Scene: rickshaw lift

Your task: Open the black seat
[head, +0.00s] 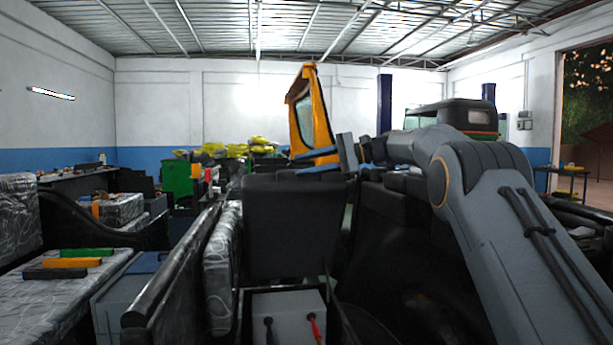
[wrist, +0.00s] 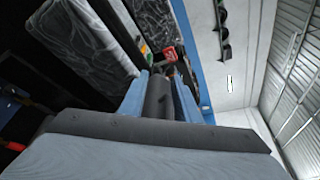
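The black seat (head: 292,228) stands tipped up, nearly upright, in the middle of the head view. Below it a grey box (head: 289,312) with a black and a red terminal shows in the uncovered space. My gripper (head: 308,165) is at the seat's top edge, its blue fingers reaching left across it. In the wrist view the two fingers of my gripper (wrist: 163,88) stand apart. A dark padded edge (wrist: 159,97), which looks like the seat's, lies between them, with a gap on the right side. Contact with the seat is hard to make out.
A wrapped bench (head: 60,300) with green, orange and black blocks stands at left. A black rail (head: 170,285) runs beside the seat. A yellow rickshaw panel (head: 318,115) rises behind my gripper. Dark seats and bodywork crowd the right, under my arm.

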